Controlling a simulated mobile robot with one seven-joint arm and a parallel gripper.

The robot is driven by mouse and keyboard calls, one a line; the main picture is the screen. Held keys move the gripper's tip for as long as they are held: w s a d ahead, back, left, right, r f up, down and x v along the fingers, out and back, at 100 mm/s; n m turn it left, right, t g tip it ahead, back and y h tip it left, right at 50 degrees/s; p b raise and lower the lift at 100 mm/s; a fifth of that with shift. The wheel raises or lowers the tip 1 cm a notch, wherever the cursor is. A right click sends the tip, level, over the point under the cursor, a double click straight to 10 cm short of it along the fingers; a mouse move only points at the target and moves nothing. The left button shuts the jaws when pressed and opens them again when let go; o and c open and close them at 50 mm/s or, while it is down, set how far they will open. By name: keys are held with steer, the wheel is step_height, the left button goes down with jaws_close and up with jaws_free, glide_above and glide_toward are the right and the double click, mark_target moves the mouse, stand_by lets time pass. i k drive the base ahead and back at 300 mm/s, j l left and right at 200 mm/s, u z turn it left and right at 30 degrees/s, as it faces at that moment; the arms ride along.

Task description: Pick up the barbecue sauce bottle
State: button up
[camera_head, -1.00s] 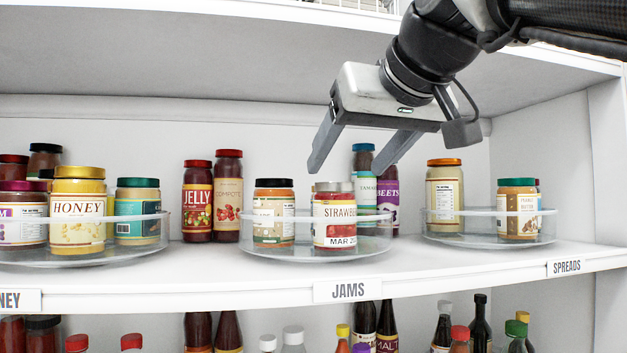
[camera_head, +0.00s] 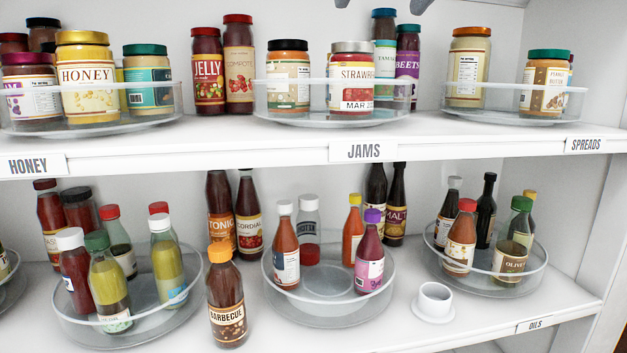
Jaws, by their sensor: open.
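The barbecue sauce bottle (camera_head: 227,300) is dark brown with an orange cap and a label reading "BARBECUE". It stands upright near the front of the lower shelf, between the left turntable and the middle one. My gripper (camera_head: 385,4) shows only as grey fingertips at the top edge, above the jams. It is open, well above and to the right of the bottle, with no contact. The rest of the gripper is out of view.
The left turntable (camera_head: 97,331) and middle turntable (camera_head: 327,316) hold sauce bottles close beside the barbecue bottle. Dark bottles (camera_head: 221,217) stand behind it. A small white cup (camera_head: 433,300) stands at right. The upper shelf edge (camera_head: 250,150) overhangs the lower shelf.

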mark_target(223, 280)
steer(key=k+u, duration=0.1)
steer(key=u, duration=0.15)
steer(key=k+u, duration=0.1)
steer(key=u, duration=0.15)
steer(key=i+j+u, duration=0.1)
steer(key=u, duration=0.4)
steer(key=j, duration=0.1)
